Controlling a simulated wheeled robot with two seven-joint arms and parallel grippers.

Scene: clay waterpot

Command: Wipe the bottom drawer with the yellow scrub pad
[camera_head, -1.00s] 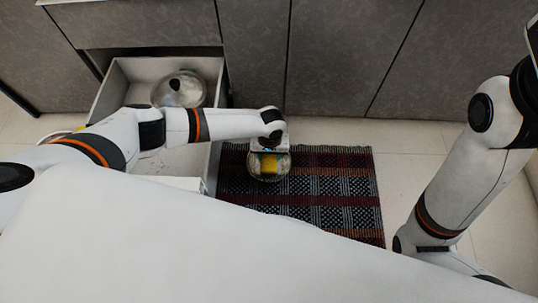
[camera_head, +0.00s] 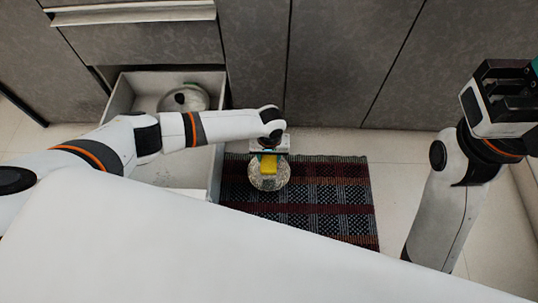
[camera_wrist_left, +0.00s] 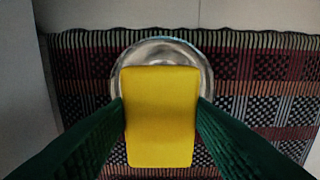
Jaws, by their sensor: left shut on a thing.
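The yellow scrub pad (camera_head: 269,163) is held in my left gripper (camera_head: 268,160), out over the patterned rug. In the left wrist view the pad (camera_wrist_left: 160,117) sits between the two dark green fingers (camera_wrist_left: 160,125), which touch its sides. The bottom drawer (camera_head: 217,130) is pulled open at the left. The pad is to the right of the drawer, outside it. My left arm hides part of the drawer's inside. My right gripper (camera_head: 508,100) is raised at the far right, away from the drawer; its finger opening is unclear.
A round shiny lidded pot (camera_head: 184,98) stands at the back inside the drawer. A round metallic vessel (camera_head: 269,181) is on the rug (camera_head: 325,200), below the pad. Closed grey cabinet fronts (camera_head: 330,60) line the back. Pale floor (camera_head: 400,170) is clear right of the rug.

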